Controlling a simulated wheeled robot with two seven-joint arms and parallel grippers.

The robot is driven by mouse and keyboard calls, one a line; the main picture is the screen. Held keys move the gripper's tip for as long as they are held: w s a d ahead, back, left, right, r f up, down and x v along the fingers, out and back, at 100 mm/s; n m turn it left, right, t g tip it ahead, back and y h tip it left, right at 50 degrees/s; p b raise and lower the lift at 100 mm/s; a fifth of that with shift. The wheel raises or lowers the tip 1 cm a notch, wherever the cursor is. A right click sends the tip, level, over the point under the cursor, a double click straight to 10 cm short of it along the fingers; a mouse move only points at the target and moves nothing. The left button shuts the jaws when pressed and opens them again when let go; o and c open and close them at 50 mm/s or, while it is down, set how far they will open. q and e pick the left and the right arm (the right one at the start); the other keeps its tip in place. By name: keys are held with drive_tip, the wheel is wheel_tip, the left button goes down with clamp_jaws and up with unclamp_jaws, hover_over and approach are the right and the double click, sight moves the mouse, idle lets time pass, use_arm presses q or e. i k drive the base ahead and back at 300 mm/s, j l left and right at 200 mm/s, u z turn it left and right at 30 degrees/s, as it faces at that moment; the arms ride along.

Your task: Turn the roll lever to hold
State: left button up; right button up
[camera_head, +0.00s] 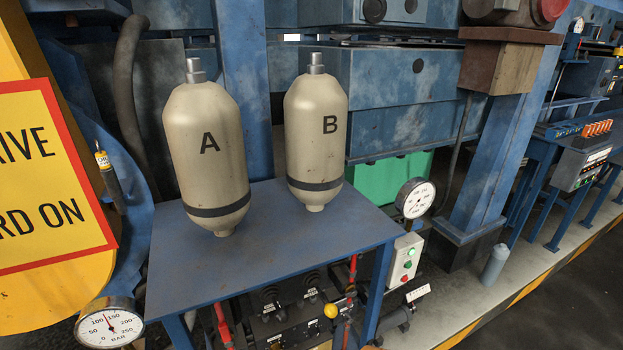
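A dark lever panel (290,322) sits low under the front edge of the blue table. Two short black levers stand on it, a left one (270,297) and a right one (310,284), with small labels too small to read. A yellow knob (331,310) is at the panel's right. A red handle (222,325) is to the left of the panel and another red handle (351,275) is to its right. I cannot tell which of these is the roll lever or where its hold position lies. The panel's lower part is cut off by the frame. Neither gripper is in view.
The blue table (265,258) overhangs the panel and carries tank A (206,165) and tank B (316,145). Gauges stand at lower left (109,327) and right (415,198). A button box (405,259) is right of the table. Open floor (570,300) lies at lower right.

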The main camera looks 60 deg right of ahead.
sight(282, 317)
drive_tip(key=k+z, duration=0.15)
drive_tip(key=z, duration=1.4)
